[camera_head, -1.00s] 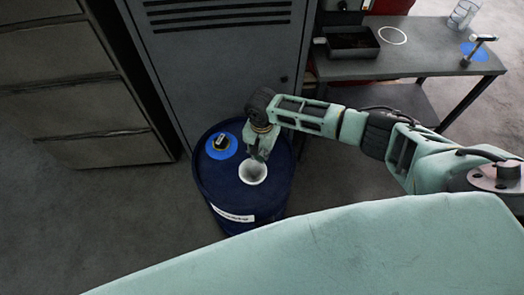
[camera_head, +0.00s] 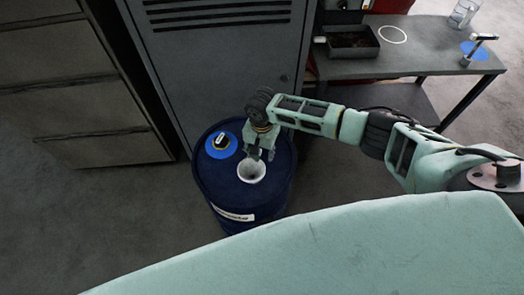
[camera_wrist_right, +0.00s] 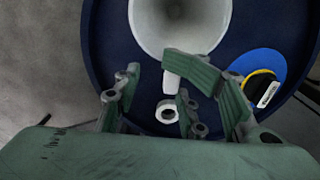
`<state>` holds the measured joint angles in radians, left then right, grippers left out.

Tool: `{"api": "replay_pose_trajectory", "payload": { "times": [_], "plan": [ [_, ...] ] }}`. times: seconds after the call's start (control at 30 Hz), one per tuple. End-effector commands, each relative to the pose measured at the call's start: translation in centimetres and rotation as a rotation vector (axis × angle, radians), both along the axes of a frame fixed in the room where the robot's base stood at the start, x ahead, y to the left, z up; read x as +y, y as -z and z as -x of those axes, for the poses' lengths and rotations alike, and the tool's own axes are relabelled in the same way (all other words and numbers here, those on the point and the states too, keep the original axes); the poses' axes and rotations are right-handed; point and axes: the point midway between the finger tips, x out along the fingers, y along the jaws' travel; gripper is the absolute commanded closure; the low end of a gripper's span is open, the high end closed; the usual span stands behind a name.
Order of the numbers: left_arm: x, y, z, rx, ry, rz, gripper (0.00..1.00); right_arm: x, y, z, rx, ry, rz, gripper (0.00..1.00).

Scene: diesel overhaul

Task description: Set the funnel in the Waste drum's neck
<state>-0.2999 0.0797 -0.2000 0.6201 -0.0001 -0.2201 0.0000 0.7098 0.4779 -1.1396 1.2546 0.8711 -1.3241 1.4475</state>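The blue drum (camera_head: 232,192) stands on the floor in front of a grey locker, with a partly readable label on its side. The white funnel (camera_head: 246,177) is at the drum's top, wide mouth up; it also shows in the right wrist view (camera_wrist_right: 180,45). My right gripper (camera_head: 262,153) is open beside the funnel's rim. In the wrist view its fingers stand apart around a white tab of the funnel, with gaps. A small pale ring (camera_wrist_right: 167,112) shows on the drum top. My left gripper is not in view.
A blue disc (camera_head: 212,151) with a black-and-yellow cap (camera_head: 221,142) lies on the drum top beside the funnel. A grey bench (camera_head: 405,62) with a dark tray (camera_head: 349,50) is at upper right. Drawers (camera_head: 70,90) stand at left.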

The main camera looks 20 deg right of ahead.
Motion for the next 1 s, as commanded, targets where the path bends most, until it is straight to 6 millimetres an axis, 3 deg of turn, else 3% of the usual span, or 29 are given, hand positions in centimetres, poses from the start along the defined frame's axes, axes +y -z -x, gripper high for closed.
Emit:
{"api": "replay_pose_trajectory", "payload": {
  "times": [0.3,0.43,0.8,1.0],
  "plan": [
    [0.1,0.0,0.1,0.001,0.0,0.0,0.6,0.0,0.0,0.1,0.001,-0.001,0.0,0.58],
    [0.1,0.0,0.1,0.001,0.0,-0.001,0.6,0.1,-1.0,0.0,-0.001,-0.001,-0.002,0.58],
    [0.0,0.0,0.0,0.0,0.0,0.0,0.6,0.0,-8.5,-0.2,-0.004,-0.001,-0.001,0.58],
    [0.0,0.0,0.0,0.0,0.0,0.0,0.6,0.1,-11.2,-0.1,0.0,0.0,-0.001,0.58]
  ]
}}
